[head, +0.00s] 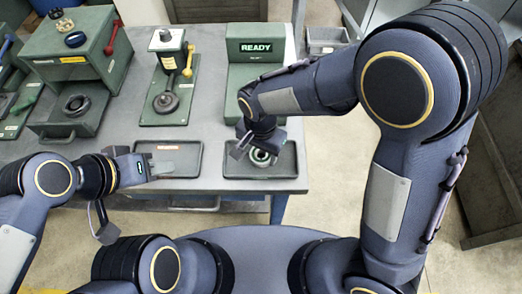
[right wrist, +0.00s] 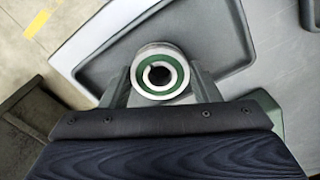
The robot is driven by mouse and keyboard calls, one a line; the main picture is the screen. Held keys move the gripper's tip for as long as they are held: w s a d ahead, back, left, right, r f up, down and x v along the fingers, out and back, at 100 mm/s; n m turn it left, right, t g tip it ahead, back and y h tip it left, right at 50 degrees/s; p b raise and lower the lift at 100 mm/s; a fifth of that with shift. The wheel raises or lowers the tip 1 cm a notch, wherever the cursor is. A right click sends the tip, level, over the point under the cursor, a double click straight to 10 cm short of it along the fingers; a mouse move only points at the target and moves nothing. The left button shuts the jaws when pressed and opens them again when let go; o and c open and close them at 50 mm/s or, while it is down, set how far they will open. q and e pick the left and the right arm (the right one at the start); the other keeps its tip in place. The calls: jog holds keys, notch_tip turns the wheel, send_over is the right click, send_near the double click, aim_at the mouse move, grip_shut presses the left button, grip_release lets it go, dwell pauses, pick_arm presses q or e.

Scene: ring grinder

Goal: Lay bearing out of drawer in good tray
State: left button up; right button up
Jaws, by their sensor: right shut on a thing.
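A metal bearing with a green ring and dark bore shows between the fingers of my right gripper (right wrist: 160,84). In the head view the bearing (head: 262,157) is over the right dark tray (head: 234,167), in front of the green READY box. My right gripper (head: 259,152) is shut on it. Whether the bearing touches the tray floor is unclear. My left gripper (head: 127,200) is open and empty, near the left tray (head: 192,158), which bears a reddish label. The green cabinet (head: 75,45) at left has an open drawer (head: 88,124) holding a dark ring.
A green stand (head: 166,90) with a black post and a yellow-knobbed lever stands mid-table. The READY box (head: 256,50) stands behind the right tray. A grey bin (head: 326,40) is beyond the table's right side. The table's front edge runs just below the trays.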

jog(key=shift+f, duration=0.45)
jog(key=shift+f, duration=0.1)
jog(key=o, duration=1.1)
